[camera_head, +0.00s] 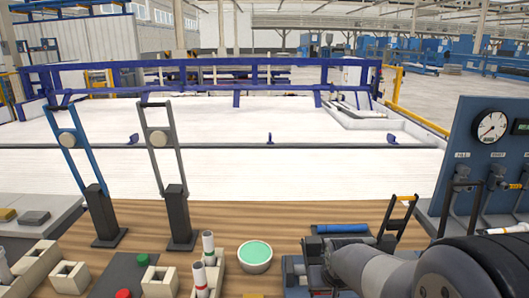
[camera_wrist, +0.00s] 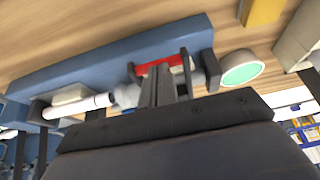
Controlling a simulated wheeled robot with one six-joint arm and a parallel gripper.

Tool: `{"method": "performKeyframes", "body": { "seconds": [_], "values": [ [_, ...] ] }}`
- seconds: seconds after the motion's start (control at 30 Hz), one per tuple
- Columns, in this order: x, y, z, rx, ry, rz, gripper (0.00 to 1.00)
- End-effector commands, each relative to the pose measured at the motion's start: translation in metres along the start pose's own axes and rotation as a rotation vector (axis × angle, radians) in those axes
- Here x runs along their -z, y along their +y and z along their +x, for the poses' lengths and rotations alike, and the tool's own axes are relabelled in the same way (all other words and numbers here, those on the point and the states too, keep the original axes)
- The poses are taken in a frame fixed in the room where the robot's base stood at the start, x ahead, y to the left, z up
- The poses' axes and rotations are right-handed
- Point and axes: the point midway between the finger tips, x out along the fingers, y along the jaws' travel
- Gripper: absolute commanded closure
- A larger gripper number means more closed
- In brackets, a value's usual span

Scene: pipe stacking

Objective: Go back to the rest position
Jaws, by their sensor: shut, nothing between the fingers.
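My gripper (camera_wrist: 162,75) is shut and empty in the wrist view, its two fingers side by side. Behind the fingers lies a blue fixture (camera_wrist: 110,60) with dark uprights and a red piece (camera_wrist: 158,62). A white pipe (camera_wrist: 85,106) lies at the left of that view. In the head view my arm reaches in from the lower right and hides much of the fixture there; the fingers are not clearly visible. Whether the fingers touch the fixture cannot be told.
A bowl with a green inside (camera_head: 255,256) stands left of the arm. White pipes with red bands (camera_head: 208,248) stand in a beige holder. Two tall stands (camera_head: 178,215) rise at the left. A gauge panel (camera_head: 480,150) stands at the right. The wooden table (camera_head: 290,215) is clear behind the bowl.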

Motion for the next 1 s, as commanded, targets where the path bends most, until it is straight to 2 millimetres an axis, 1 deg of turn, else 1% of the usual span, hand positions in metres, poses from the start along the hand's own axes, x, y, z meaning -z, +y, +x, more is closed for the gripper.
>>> {"method": "performKeyframes", "body": {
  "seconds": [0.03,0.1,0.57,0.7,0.77,0.9,1.0],
  "values": [
    [0.006,0.0,-0.01,0.0,-0.002,0.0,1.0],
    [0.01,0.0,-0.016,0.0,-0.007,0.0,1.0],
    [0.03,0.0,-0.037,0.0,-0.094,0.0,1.0],
    [0.041,0.0,-0.047,0.0,-0.097,0.0,1.0],
    [0.049,0.0,-0.049,0.0,-0.09,0.0,1.0],
    [0.07,0.0,-0.066,0.0,-0.091,0.0,1.0],
    [0.072,0.0,-0.086,0.0,-0.09,0.0,1.0]
  ]
}}
